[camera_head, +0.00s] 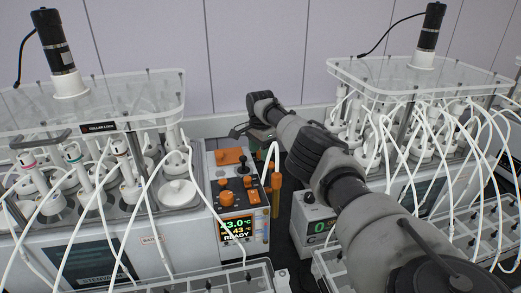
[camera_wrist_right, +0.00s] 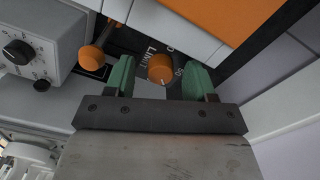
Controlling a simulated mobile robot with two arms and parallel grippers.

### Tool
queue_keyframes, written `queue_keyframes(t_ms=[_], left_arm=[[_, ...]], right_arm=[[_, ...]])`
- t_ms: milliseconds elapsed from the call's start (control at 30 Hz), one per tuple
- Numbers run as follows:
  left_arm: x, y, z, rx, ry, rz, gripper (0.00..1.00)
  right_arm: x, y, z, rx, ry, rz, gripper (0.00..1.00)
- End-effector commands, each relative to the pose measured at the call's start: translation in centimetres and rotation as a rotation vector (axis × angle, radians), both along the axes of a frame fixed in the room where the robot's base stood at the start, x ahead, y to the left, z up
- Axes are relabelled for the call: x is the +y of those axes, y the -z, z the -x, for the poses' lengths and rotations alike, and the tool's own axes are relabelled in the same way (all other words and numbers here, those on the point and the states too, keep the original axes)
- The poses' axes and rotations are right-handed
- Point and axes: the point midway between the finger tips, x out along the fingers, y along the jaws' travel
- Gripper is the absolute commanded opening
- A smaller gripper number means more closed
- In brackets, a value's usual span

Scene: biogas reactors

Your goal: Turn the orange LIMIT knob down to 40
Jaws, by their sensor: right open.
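The orange LIMIT knob (camera_wrist_right: 160,68) shows in the right wrist view, with a pale mark on its face and the printed word LIMIT beside it. My right gripper (camera_wrist_right: 157,76) is open, with one green finger on each side of the knob. I cannot tell whether either finger touches it. In the head view my right gripper (camera_head: 259,134) is at the back of the control panel (camera_head: 210,165), and the knob is not clearly visible there. The display (camera_head: 237,229) shows a green temperature, a yellow 43 and READY. My left gripper is not in view.
An orange-tipped lever (camera_wrist_right: 92,56) stands just left of the gripper in the wrist view. A grey box with a black knob (camera_wrist_right: 18,52) is further left. Tube-filled reactors stand on the left (camera_head: 95,108) and right (camera_head: 420,78) of my arm, leaving little free room.

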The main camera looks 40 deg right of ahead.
Motion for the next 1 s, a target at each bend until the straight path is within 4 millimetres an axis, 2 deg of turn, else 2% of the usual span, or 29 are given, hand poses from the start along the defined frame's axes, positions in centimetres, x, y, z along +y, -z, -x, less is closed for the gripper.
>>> queue_keyframes(t_ms=[67, 400, 733, 1000], left_arm=[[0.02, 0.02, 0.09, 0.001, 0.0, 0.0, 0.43], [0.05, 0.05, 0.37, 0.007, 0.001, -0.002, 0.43], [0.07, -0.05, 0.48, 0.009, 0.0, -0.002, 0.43], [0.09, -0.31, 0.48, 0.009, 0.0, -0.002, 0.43]], right_arm=[[0.01, 0.0, 0.0, 0.0, 0.0, 0.0, 0.55], [0.01, -0.06, -0.02, -0.001, 0.0, 0.0, 0.06], [0.02, -0.12, -0.04, -0.002, -0.049, -0.001, 0.06], [0.03, -0.14, -0.05, -0.003, -0.225, -0.003, 0.06]])
